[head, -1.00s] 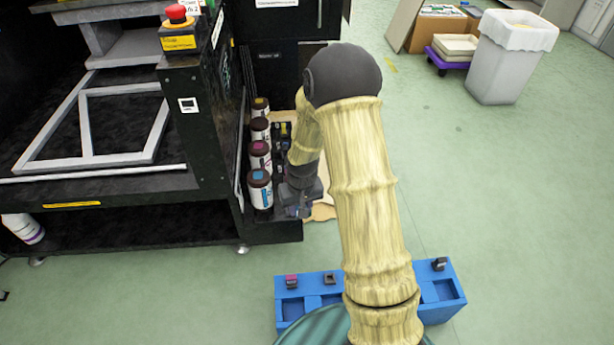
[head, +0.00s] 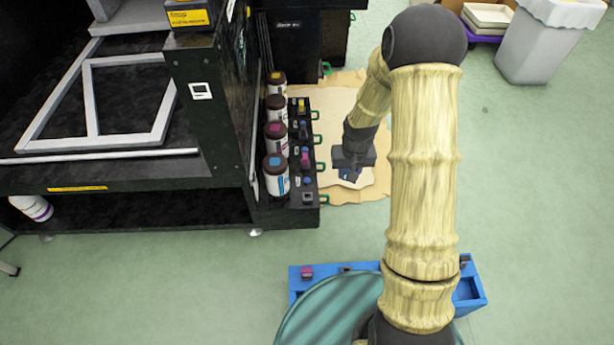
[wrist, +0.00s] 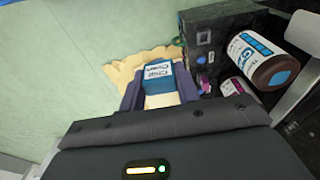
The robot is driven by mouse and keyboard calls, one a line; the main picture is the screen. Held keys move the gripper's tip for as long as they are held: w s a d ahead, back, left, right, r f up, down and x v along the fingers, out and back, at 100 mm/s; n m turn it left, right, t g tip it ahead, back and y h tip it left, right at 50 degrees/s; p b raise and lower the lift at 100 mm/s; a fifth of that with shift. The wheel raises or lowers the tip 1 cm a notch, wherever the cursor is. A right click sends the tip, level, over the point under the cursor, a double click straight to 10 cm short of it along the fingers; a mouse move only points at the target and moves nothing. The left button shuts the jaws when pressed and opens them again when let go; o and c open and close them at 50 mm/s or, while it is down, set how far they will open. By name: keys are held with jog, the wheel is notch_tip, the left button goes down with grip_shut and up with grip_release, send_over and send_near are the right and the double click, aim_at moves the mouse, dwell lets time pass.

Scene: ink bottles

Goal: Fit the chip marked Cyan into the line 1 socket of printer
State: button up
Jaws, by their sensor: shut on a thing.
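The Cyan chip (wrist: 158,74), a small blue-topped block lettered "Chip Cyan", is between the fingers of my gripper (wrist: 160,92) in the wrist view. My gripper is shut on it. In the head view my gripper (head: 350,177) is just right of the printer's socket strip (head: 311,178), apart from it, above the tan sheet. The strip runs beside several ink bottles, with a cyan-labelled bottle (head: 276,178) nearest. The nearest socket (head: 307,197) looks grey with a dark middle; its line marking is unreadable. A magenta piece (head: 305,157) sits farther along the strip.
A stained tan sheet (head: 375,186) lies on the floor right of the printer (head: 205,120). Green loops (head: 323,199) stick out from the strip's right side. A blue tray (head: 300,293) with a magenta chip (head: 307,272) stands in front.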

jog(key=shift+f, duration=0.1)
jog(key=w+a+f+b, duration=0.6)
jog(key=a+f, duration=0.5)
jog(key=shift+w+a+b, duration=0.2)
jog(key=shift+b, duration=0.15)
jog(key=shift+f, duration=0.1)
notch_tip(320, 180, down, 5)
jog(key=b, duration=0.4)
jog(key=shift+f+b, duration=0.1)
jog(key=shift+b, duration=0.3)
jog(key=shift+p, duration=0.7)
jog(key=shift+f, duration=0.15)
jog(key=shift+f, duration=0.25)
